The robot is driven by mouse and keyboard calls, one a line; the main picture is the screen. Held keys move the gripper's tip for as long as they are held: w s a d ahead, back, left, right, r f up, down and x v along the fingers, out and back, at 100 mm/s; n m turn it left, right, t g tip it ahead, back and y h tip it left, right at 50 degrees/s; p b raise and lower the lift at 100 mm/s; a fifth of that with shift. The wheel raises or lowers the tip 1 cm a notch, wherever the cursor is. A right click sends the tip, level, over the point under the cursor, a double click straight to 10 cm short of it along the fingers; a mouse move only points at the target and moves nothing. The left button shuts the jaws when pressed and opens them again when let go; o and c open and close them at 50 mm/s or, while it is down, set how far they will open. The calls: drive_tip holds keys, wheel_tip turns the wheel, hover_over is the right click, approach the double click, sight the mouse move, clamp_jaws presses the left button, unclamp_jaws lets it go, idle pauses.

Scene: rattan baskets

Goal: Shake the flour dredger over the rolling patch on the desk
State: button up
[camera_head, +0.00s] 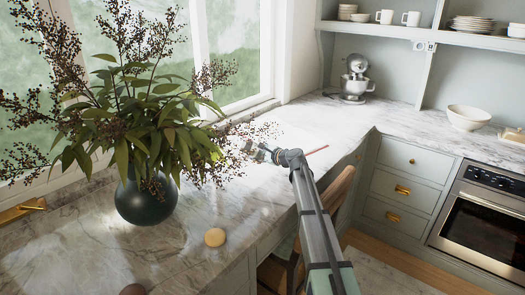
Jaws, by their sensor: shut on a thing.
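My gripper (256,152) is at the end of the arm, above the marble desk (195,262) and just right of the plant. It is shut on a small pale thing, seemingly the flour dredger; the leaves and its small size hide its shape and tilt. A bright pale area (290,130) of the desk lies behind the gripper, perhaps the rolling patch; I cannot make out its edge. A thin reddish-brown stick (317,149) lies on the desk just right of the gripper.
A dark vase (146,200) with spreading branches stands left of my gripper, its sprigs close to it. A round tan thing (215,237) lies on the desk in front. A chair (338,190) stands at the desk's right edge. A stand mixer (355,78) is in the far corner.

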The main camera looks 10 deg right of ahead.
drive_tip(key=s+a+p, duration=0.1)
drive_tip(key=s+a, duration=0.7)
drive_tip(key=a, duration=0.1)
drive_tip(key=shift+w+a, duration=1.8)
drive_tip(key=shift+w, duration=0.35)
drive_tip(key=w+d+b, duration=0.2)
drive_tip(key=w+d, duration=1)
drive_tip(key=d, duration=0.1)
drive_tip(key=shift+w+a, duration=1.9)
drive_tip(key=shift+a, duration=0.1)
drive_tip(key=s+a+p, duration=0.2)
drive_tip(key=s+a, duration=0.9)
drive_tip(key=a, duration=0.1)
drive_tip(key=shift+s+a, duration=0.35)
drive_tip(key=shift+a, duration=0.05)
drive_tip(key=shift+r+p, duration=0.1)
drive_tip(key=shift+p, duration=0.2)
wheel_tip(320, 180, up, 5)
drive_tip(key=p, duration=0.3)
